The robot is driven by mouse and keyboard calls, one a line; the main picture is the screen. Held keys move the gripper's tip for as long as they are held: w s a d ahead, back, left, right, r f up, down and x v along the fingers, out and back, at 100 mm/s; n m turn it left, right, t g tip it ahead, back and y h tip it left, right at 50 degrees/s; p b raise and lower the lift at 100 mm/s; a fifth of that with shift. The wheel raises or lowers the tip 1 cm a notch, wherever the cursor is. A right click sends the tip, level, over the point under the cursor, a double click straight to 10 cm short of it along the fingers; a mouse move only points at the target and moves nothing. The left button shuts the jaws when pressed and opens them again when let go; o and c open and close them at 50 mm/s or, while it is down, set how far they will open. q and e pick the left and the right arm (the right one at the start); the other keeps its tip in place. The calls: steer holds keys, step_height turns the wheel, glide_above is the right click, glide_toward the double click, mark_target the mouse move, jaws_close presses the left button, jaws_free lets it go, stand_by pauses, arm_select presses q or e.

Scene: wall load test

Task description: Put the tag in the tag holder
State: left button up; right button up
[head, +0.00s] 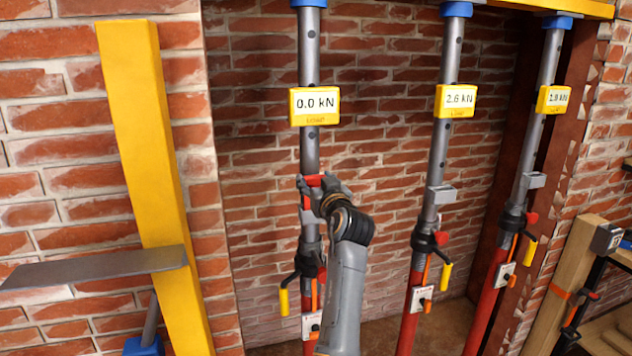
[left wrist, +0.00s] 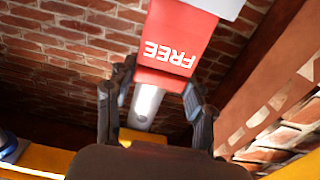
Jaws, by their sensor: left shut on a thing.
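The red tag (left wrist: 182,28), lettered FREE and upside down in the left wrist view, is between the fingers of my left gripper (left wrist: 158,82). The gripper is shut on it. In the head view, my left gripper (head: 318,188) is in front of the left prop (head: 309,150), below its 0.0 kN display, and a little red of the tag shows there. The gripper hides most of that spot, so I cannot tell whether the tag touches a holder. Grey bracket-like holders show on the middle prop (head: 441,195) and right prop (head: 534,180). My right gripper is not in view.
The left load display (head: 315,106) reads 0.0 kN; the middle display (head: 456,101) reads 2.6 kN. A yellow post (head: 150,130) and a grey shelf-like plate (head: 95,268) stand at left. A wooden post (head: 570,275) is at right. Brick wall lies behind the props.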

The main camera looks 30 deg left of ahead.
mark_target(312, 146)
arm_select(q)
steer(key=shift+f, duration=0.35)
steer(key=o, duration=1.3)
steer(key=o, duration=0.4)
steer(key=shift+r+p, duration=2.25)
steer(key=shift+r, duration=1.8)
